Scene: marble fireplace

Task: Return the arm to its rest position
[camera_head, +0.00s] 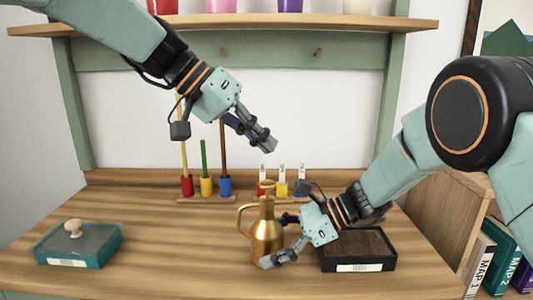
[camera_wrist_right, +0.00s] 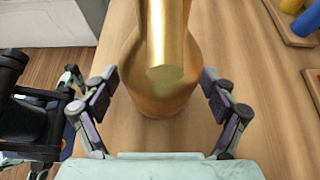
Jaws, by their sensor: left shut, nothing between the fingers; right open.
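A gold jug (camera_head: 266,236) with a handle stands upright on the wooden desk (camera_head: 160,260). My right gripper (camera_head: 277,240) is open beside the jug, its fingers at the jug's right side. In the right wrist view, the jug (camera_wrist_right: 160,65) stands between the spread fingers of my right gripper (camera_wrist_right: 161,96). I cannot tell whether either finger touches it. My left gripper (camera_head: 265,143) is shut and empty, raised in the air above the back of the desk. My left arm reaches in from the upper left.
A teal lidded box (camera_head: 95,254) sits at the left. A black tray (camera_head: 388,262) lies right of the jug, partly behind my right arm. Coloured holders with rods (camera_head: 206,187) stand at the back. A shelf (camera_head: 350,24) with several cups hangs above. Books (camera_head: 480,264) stand at lower right.

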